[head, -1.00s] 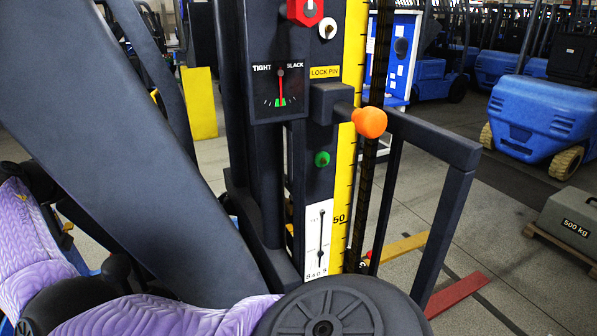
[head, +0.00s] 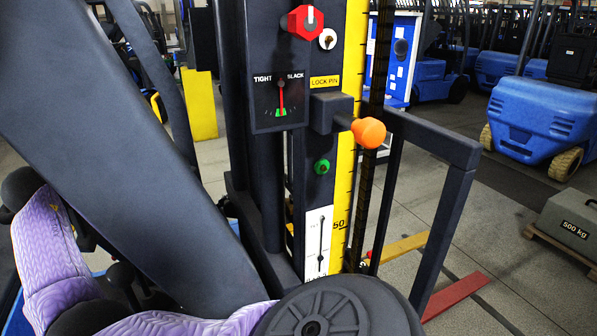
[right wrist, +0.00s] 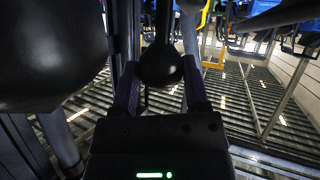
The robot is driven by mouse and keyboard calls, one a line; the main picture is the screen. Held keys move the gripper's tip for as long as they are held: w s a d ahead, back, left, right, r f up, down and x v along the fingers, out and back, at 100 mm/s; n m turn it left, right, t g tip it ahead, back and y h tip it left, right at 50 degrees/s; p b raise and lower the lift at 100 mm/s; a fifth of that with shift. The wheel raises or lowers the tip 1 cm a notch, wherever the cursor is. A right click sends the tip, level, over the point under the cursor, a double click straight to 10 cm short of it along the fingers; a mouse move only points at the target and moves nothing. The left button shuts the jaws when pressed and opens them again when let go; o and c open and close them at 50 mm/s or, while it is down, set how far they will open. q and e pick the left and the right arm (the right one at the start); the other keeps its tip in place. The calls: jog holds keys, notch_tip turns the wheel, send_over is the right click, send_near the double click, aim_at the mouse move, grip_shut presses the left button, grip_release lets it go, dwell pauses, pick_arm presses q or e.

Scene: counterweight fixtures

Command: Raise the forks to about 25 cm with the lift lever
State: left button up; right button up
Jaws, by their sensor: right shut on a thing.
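In the right wrist view my right gripper (right wrist: 160,92) is closed around a black ball knob (right wrist: 160,65) on a dark upright rod. That this is the lift lever's knob is likely, but no label shows. In the head view a yellow height scale (head: 343,190) with a 50 mark runs up the dark mast (head: 308,75). The forks cannot be made out in either view, so their height cannot be read. My left gripper is in neither view.
An orange lock-pin knob (head: 369,132) sticks out from the mast. A TIGHT/SLACK gauge (head: 279,101) has its needle near upright. A dark frame (head: 452,210) stands right of the mast. A 500 kg weight (head: 575,220) sits at the far right, with open floor between.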

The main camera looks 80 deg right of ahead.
jog(key=o, duration=1)
jog(key=shift+a+r, duration=0.15)
jog(key=shift+a, duration=0.05)
jog(key=p+v, duration=0.4)
jog(key=v, duration=0.5)
jog(key=shift+a, duration=0.25)
